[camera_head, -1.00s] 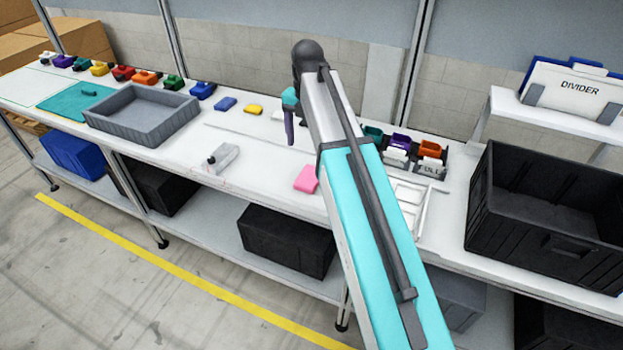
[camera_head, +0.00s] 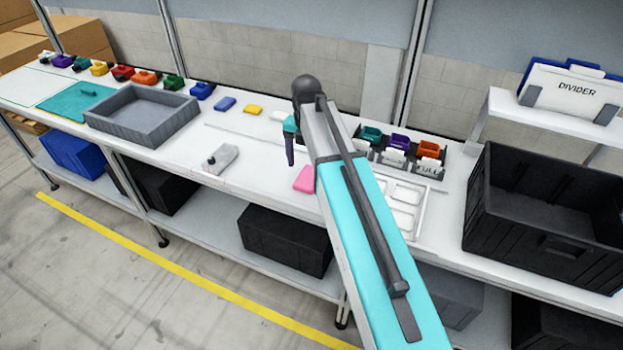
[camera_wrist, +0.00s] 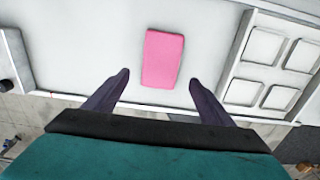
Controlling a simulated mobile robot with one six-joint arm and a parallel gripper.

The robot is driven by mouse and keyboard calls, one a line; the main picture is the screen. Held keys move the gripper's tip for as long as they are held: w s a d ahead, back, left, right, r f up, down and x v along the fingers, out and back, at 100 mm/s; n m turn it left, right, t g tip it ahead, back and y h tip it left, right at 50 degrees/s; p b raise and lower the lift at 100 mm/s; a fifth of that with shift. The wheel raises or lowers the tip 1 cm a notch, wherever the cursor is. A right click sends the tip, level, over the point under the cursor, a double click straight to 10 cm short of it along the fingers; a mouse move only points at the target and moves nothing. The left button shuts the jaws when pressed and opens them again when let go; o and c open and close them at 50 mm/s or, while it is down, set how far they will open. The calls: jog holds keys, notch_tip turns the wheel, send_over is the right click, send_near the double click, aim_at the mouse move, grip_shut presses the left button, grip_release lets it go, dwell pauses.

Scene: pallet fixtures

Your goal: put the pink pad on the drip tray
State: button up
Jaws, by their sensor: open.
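The pink pad (camera_head: 304,178) lies flat on the white bench near its front edge, partly covered by my arm. In the wrist view the pink pad (camera_wrist: 163,58) lies ahead of and between the fingertips, not gripped. My gripper (camera_head: 290,158) is open and empty, above the bench near the pad; in the wrist view its two dark fingers (camera_wrist: 160,76) are spread wider than the pad. A shallow grey walled tray (camera_head: 165,133) stands to the left on the bench, empty. I cannot tell for certain that this is the drip tray.
A white compartment tray (camera_head: 432,208) lies right of the pad, partly behind my arm. A grey device (camera_head: 222,158) sits to the left. Coloured bins (camera_head: 145,78) line the back. A black crate (camera_head: 545,250) stands at right. The bench between the grey tray and device is clear.

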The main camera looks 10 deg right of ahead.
aim_at(308, 180)
jog(key=shift+f, duration=0.15)
jog(key=shift+f+p, duration=1.05)
jog(key=shift+f, duration=1.4)
jog(key=c, duration=1.2)
jog(key=shift+c, duration=0.2)
jog(key=shift+r, duration=0.1)
notch_tip(308, 180, up, 10)
jog(key=b, duration=0.2)
jog(key=shift+b, duration=0.3)
